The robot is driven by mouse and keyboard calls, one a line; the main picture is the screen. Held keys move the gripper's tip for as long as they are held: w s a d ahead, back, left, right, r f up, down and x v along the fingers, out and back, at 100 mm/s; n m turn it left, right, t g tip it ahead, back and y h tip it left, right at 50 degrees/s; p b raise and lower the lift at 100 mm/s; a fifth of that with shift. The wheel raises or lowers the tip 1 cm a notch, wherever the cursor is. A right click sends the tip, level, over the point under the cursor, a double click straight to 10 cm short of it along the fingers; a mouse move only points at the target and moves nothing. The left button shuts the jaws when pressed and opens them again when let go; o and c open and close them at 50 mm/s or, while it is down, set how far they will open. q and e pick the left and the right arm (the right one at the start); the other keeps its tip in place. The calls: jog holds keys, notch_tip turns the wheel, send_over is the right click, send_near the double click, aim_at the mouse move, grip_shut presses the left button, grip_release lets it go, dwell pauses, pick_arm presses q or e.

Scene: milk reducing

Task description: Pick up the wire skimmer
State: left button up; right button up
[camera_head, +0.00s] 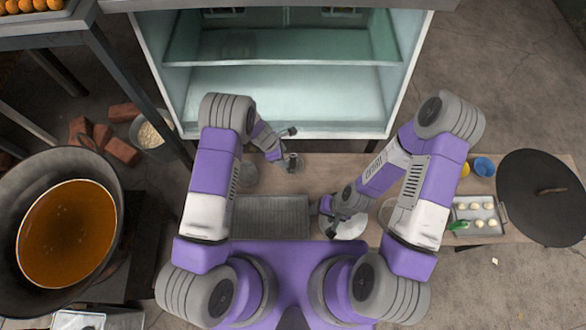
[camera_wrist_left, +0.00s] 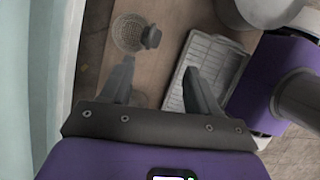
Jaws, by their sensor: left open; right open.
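The wire skimmer (camera_wrist_left: 128,33) shows in the left wrist view as a round, pale mesh disc on the wooden table, with a dark piece at its right edge. In the head view a small greyish item (camera_head: 293,164) that looks like it lies just beyond my left fingertips; its details are too small to tell. My left gripper (camera_head: 282,144) is open and empty above the table. In the left wrist view its fingers (camera_wrist_left: 160,85) are apart, short of the skimmer.
A grey rectangular tray (camera_head: 270,217) lies on the table (camera_head: 318,172). An open cabinet (camera_head: 285,95) stands behind. A large wok of brown liquid (camera_head: 65,235) is far left. A small tray with white pieces (camera_head: 480,216) is right.

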aim_at(293, 158)
pick_arm(q)
jog(key=shift+n, duration=0.4)
jog(key=d+f+b, duration=0.1)
jog(key=f, duration=0.1)
jog(key=w+d+f+b, duration=0.1)
jog(key=d+f, duration=0.1)
jog(key=f, duration=0.1)
jog(key=w+d+f+b, duration=0.1)
jog(key=f, duration=0.1)
jog(key=shift+w+d+f, duration=0.15)
pick_arm(e)
notch_tip(293, 158, down, 4)
jog(key=shift+r, duration=0.1)
pick_arm(q)
grip_shut()
